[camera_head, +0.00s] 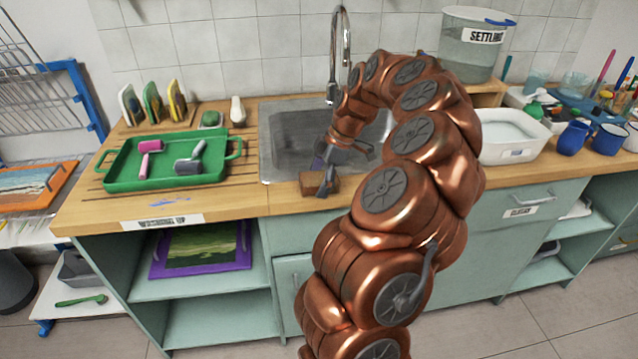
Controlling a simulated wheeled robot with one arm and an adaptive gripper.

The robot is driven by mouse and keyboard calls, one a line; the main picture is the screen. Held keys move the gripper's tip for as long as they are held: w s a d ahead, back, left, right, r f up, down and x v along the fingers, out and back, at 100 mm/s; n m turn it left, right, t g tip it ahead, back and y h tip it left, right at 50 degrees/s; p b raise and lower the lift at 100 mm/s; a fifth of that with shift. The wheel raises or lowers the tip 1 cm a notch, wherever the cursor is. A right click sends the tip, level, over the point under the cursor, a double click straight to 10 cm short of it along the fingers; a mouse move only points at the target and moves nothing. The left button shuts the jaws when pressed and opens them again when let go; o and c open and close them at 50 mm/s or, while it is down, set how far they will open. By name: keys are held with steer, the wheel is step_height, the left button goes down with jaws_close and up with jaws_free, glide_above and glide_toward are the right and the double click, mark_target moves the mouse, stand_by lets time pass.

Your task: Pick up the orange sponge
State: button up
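A small orange-brown block (313,186), which looks like the orange sponge, sits on the wooden counter at the front edge of the sink. My gripper (323,176) comes down over the sink rim right at the block, pointing toward the lower left. A dark finger lies across the block's right part and hides some of it.
The metal sink (283,150) with a tall tap (335,60) lies behind. A green tray (120,184) with two rollers stands left, below upright coloured slabs (152,103). A white basin (512,148) and blue mugs (573,138) stand right. The counter left of the block is clear.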

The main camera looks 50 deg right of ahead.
mark_target(314, 178)
steer(key=c, duration=0.8)
steer(key=shift+r, duration=0.1)
steer(key=shift+r+p, duration=0.3)
steer(key=shift+p, duration=0.3)
steer(key=shift+r+b, duration=0.6)
steer(key=shift+r, duration=0.9)
steer(key=s+b, duration=0.1)
steer(key=s, duration=0.4)
steer(key=s+a+r+b, duration=0.1)
steer(key=s, duration=0.4)
steer(key=s+b, duration=0.1)
steer(key=s, duration=0.5)
steer(key=shift+a+r+b, duration=0.3)
steer(key=shift+r, duration=0.05)
